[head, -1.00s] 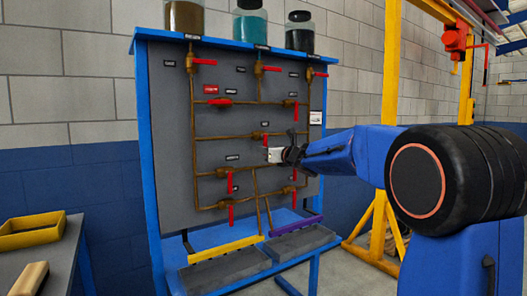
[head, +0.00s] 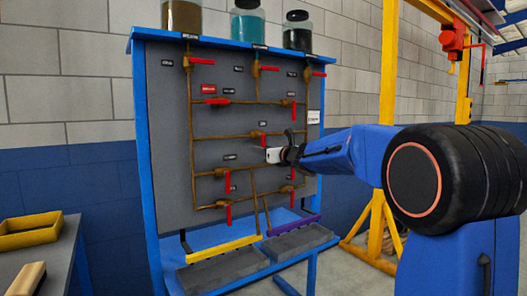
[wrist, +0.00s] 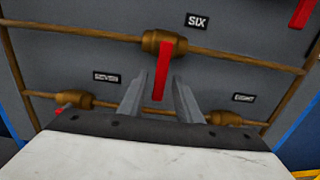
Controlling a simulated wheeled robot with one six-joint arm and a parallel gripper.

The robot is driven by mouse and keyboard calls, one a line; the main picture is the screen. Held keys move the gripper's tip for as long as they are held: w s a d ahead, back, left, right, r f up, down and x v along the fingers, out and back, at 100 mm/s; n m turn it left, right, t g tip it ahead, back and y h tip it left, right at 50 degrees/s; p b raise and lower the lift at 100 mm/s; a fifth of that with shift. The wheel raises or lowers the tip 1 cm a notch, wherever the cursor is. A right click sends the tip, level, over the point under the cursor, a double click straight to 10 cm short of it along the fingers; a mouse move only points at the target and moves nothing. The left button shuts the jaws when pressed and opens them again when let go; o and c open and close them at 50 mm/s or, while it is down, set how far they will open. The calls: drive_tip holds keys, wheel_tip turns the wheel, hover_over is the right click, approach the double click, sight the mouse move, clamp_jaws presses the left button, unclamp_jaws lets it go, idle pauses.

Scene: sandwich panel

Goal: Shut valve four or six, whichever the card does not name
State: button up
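Valve six (wrist: 160,42) is a brass valve on a horizontal pipe, with the SIX label (wrist: 197,21) above it in the wrist view. Its red handle (wrist: 164,62) points down, across the pipe. My gripper (wrist: 160,82) is open, its two grey fingers apart on either side of the handle's lower part; I cannot tell whether they touch it. In the head view my gripper (head: 273,155) is at the middle of the panel, just below valve six (head: 258,135). The white card (head: 314,117) is at the panel's right edge, its text too small to read. I cannot identify valve four by label.
The grey panel (head: 165,140) carries several other red-handled valves. One handle (head: 217,101) lies along its pipe at upper left. SEVEN (wrist: 106,77) and EIGHT (wrist: 244,98) labels flank my fingers. Jars (head: 249,22) stand on top; grey trays (head: 222,269) lie below.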

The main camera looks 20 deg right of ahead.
drive_tip(key=v, duration=1.7)
drive_tip(key=shift+s, duration=0.15)
drive_tip(key=shift+d, duration=0.1)
drive_tip(key=s+d+f+m+g+h, duration=0.25)
drive_tip(key=s+f+m+h, duration=0.45)
drive_tip(key=m, duration=0.5)
drive_tip(key=s+d+f+m+g+h, duration=0.1)
drive_tip(key=s+d+f+m+h, duration=0.3)
drive_tip(key=s+m, duration=0.65)
drive_tip(key=s+a+f+m+g+y, duration=0.2)
drive_tip(key=s+a+f+m+g, duration=0.2)
drive_tip(key=s+f+m, duration=0.4)
drive_tip(key=s+a+f+m+g+y, duration=0.3)
drive_tip(key=s+a+f+m+g, duration=0.2)
drive_tip(key=s+f+m, duration=0.4)
drive_tip(key=s+a+f, duration=0.1)
drive_tip(key=s+f, duration=0.3)
drive_tip(key=s, duration=0.3)
drive_tip(key=shift+s+a+f, duration=0.25)
drive_tip(key=shift+f, duration=0.05)
